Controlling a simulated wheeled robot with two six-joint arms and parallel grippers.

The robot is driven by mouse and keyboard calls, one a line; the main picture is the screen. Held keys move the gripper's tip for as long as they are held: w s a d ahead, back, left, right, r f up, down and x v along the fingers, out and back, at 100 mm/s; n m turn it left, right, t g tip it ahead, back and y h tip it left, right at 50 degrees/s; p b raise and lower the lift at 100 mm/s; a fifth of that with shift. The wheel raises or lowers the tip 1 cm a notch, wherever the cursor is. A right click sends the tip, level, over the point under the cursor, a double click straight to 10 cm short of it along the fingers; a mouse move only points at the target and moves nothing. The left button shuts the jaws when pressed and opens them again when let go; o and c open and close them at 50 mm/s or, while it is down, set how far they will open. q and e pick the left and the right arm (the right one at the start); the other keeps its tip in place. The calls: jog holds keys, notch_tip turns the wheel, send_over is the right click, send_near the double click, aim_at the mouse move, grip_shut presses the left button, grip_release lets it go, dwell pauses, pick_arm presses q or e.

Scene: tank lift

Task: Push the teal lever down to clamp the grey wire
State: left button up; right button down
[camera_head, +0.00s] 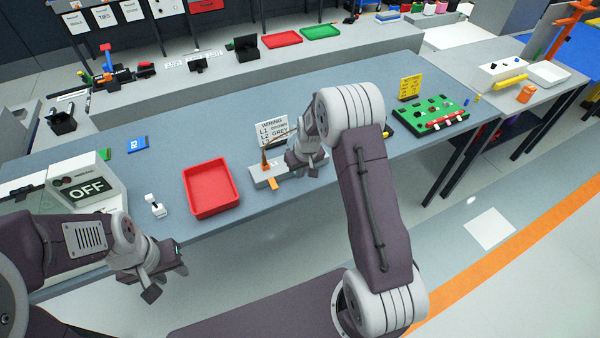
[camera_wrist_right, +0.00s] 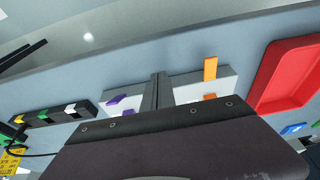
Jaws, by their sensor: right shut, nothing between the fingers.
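The pale terminal block (camera_head: 262,173) stands on the blue-grey table behind the front edge. It has an orange lever (camera_head: 273,184) at its front left, which also shows in the right wrist view (camera_wrist_right: 210,69), with purple levers (camera_wrist_right: 117,99) on the other side. My right gripper (camera_head: 303,160) is shut and empty at the block's right part. In the right wrist view its closed fingers (camera_wrist_right: 161,90) cover the block's middle. I cannot make out the teal lever or the grey wire; they may be hidden there. My left gripper (camera_head: 165,280) is open and empty, in front of the table.
A red tray (camera_head: 212,211) lies left of the block. A wiring sign (camera_head: 272,130) stands behind the block. A green board (camera_head: 432,122) lies to the right, and a box reading OFF (camera_head: 88,186) stands at the left.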

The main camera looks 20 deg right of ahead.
jog(key=shift+f, duration=0.3)
jog(key=shift+f+b, duration=0.3)
jog(key=shift+r, duration=0.1)
jog(key=shift+w, duration=0.8)
jog(key=shift+r+p, duration=0.1)
jog(key=shift+p, duration=0.2)
